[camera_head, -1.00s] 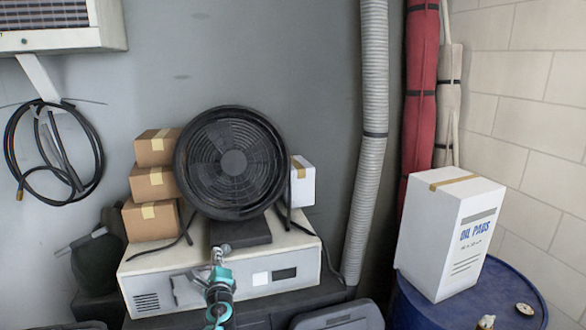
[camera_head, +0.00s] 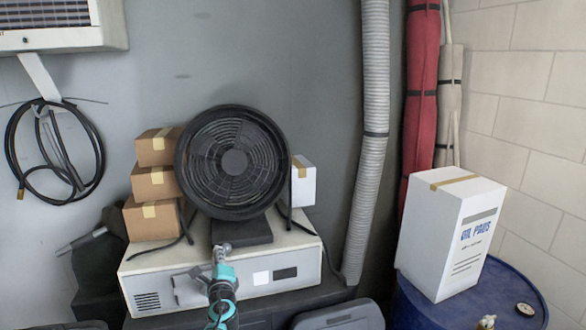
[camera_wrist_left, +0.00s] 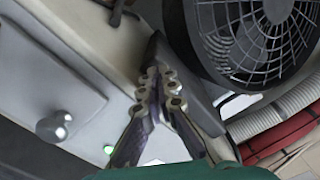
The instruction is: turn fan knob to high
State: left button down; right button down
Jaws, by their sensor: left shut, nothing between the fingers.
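The black round fan (camera_head: 232,160) stands on its dark base (camera_head: 241,230) on a white cabinet (camera_head: 140,262). It also shows at the top right of the left wrist view (camera_wrist_left: 255,35). In that view a grey knob (camera_wrist_left: 52,127) sticks out from a grey plate at the left; a small green light (camera_wrist_left: 108,149) is between it and my fingers. I cannot read any setting on the knob. My left gripper (camera_head: 221,255) is shut and empty in front of the fan base. Its fingertips (camera_wrist_left: 160,85) are together, apart from the knob. My right gripper is not in view.
Cardboard boxes (camera_head: 155,183) stack left of the fan, and a small white box (camera_head: 303,182) is at its right. A blue drum (camera_head: 408,310) with a tall white carton (camera_head: 450,235) stands at the right. A grey hose (camera_head: 374,110) hangs behind.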

pick_arm(q)
jog(key=shift+d+r, duration=0.15)
jog(key=shift+d, duration=0.05)
jog(key=shift+w+d+r, duration=0.1)
jog(key=shift+d+r, duration=0.15)
jog(key=shift+r, duration=0.15)
jog(key=shift+d+r, duration=0.15)
jog(key=shift+r, duration=0.1)
jog(key=v, duration=0.6)
jog(key=shift+a+r, duration=0.25)
jog(key=shift+a, duration=0.05)
